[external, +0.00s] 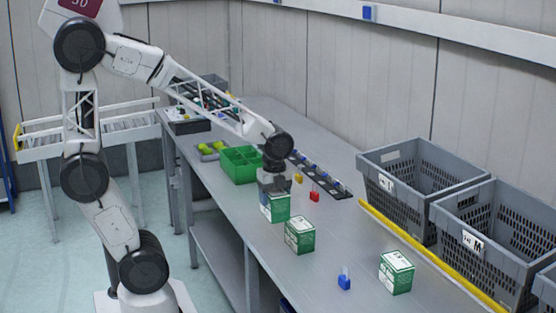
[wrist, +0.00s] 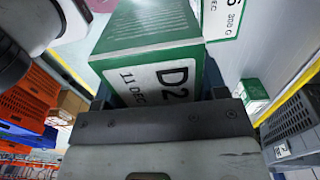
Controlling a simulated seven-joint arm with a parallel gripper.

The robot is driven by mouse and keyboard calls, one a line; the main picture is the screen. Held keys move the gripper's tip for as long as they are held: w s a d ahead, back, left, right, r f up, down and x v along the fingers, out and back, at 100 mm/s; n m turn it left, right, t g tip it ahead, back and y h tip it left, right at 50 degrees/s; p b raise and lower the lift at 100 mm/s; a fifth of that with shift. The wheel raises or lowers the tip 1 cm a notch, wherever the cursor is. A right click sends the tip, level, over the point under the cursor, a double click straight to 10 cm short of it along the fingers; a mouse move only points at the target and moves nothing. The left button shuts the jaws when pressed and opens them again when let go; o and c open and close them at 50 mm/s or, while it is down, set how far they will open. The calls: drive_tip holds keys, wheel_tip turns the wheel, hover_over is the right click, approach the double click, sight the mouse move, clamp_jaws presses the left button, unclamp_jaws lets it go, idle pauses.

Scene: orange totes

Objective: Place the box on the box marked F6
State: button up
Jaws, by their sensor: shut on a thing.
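In the wrist view, this box (wrist: 150,62) bears the mark D2. A second green and white box (external: 300,235) stands on the table just right of and nearer than the held one. A third such box (external: 397,273) stands farther right. In the wrist view, a box (wrist: 228,22) beyond the held one shows a cut-off mark, and a smaller box (wrist: 250,94) is behind it. I cannot read F6 on any box.
Grey crates (external: 402,212) line the right side behind a yellow strip (external: 420,247). A green divided tray (external: 240,172) is left of the gripper. Small red (external: 314,197), yellow (external: 298,179) and blue (external: 344,283) pieces lie nearby. The table between the two standing boxes is mostly clear.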

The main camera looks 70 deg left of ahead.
drive_tip(key=w, duration=0.9)
drive_tip(key=shift+f, duration=0.4)
drive_tip(key=shift+s+d, duration=0.1)
drive_tip(key=shift+f, duration=1.8)
drive_tip(key=shift+f, duration=0.15)
drive_tip(key=o, duration=1)
wheel_tip(320, 180, up, 12)
drive_tip(key=shift+r, duration=0.2)
